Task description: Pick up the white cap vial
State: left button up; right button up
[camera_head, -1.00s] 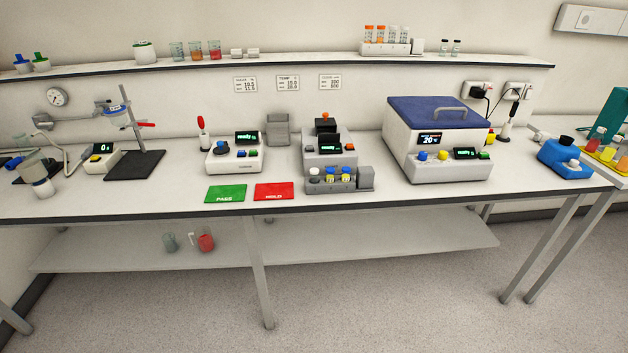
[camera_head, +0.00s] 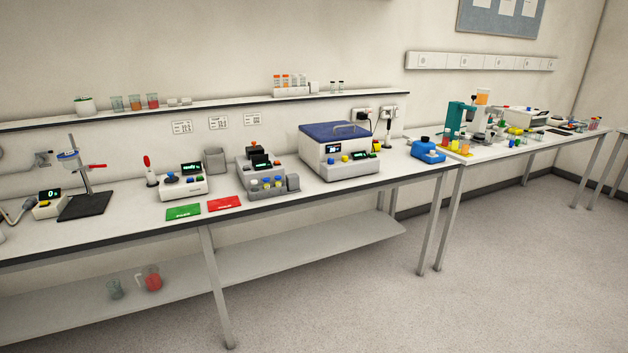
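A small grey rack (camera_head: 267,191) stands at the front of the bench beside the red HOLD card. Neither of my grippers is in view.
The bench (camera_head: 120,227) carries a blue-lidded machine (camera_head: 340,151), a green PASS card (camera_head: 183,212), a red HOLD card (camera_head: 224,203) and a clamp stand (camera_head: 81,205). A second bench with crowded equipment stands at the right. The floor in front is clear.

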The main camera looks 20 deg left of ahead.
aim_at(254, 186)
jog(key=u, duration=1.2)
jog(key=i, duration=1.3)
jog(key=z, duration=0.15)
